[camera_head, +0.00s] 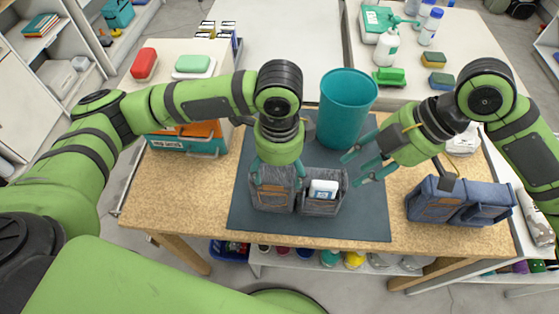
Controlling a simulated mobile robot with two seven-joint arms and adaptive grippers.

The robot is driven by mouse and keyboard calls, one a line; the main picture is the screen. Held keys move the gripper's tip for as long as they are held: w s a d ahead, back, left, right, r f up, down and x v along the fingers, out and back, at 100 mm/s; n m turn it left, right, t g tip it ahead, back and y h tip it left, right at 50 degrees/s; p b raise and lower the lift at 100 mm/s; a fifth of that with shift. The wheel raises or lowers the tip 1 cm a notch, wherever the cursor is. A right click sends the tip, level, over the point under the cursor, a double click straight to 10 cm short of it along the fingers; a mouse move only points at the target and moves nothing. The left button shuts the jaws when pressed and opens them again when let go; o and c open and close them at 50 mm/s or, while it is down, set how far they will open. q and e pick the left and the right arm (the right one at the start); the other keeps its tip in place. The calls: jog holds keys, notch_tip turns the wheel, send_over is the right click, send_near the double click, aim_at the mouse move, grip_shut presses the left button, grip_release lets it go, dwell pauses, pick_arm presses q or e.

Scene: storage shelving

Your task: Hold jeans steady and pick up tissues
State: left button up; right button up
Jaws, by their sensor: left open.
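A grey denim piece, the jeans (272,201), lies on the dark mat with an open pocket section at its right. A white pack with a blue label, apparently the tissues (323,188), sits in that section. My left gripper (277,177) is open, pointing down over the left part of the jeans with a finger at each side; whether it touches cannot be told. My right gripper (355,170) is open and empty, just right of and above the tissues, fingers pointing left and apart from the pack.
A teal bin (345,105) stands behind the jeans, between my arms. A blue denim piece (462,204) lies at the table's right. A teal box (185,140) with orange contents stands at the left. The mat (300,228) is bare in front. White tables with bottles and sponges stand behind.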

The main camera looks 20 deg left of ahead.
aim_at(279, 178)
pick_arm(q)
notch_tip(279, 178, down, 6)
dwell(0.4)
jog(key=c, duration=1.3)
jog(key=shift+o, duration=0.2)
